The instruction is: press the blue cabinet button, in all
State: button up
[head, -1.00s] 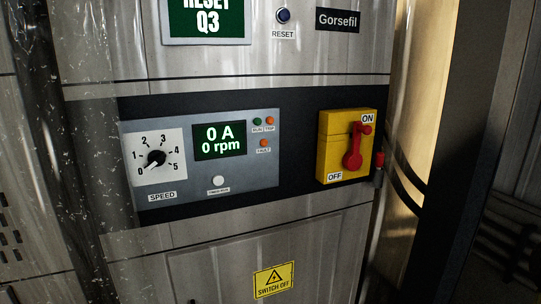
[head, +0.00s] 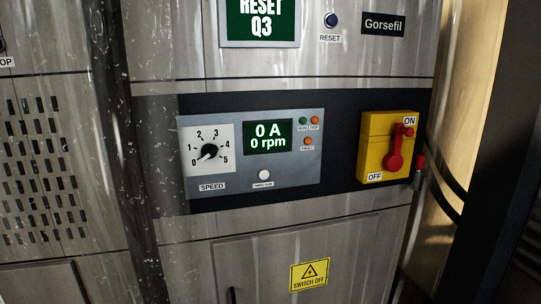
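The blue button (head: 331,20) is a small round dark-blue push button in a metal ring, near the top of the steel cabinet (head: 180,63). A label reading RESET (head: 330,38) sits just below it. To its left a green display (head: 262,20) reads RESET Q3. Nothing covers the button. My gripper is not in the head view, so its place relative to the button does not show.
Below are a speed dial (head: 209,151), a display (head: 268,137) reading 0 A and 0 rpm, a white button (head: 264,175), and a yellow switch box (head: 376,165) with a red handle. A dark post (head: 499,130) stands at right.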

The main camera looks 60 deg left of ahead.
aim_at(331, 20)
jog(key=k, duration=1.25)
jog(key=u, duration=1.55)
jog(key=i, duration=0.5)
jog(key=u, duration=0.1)
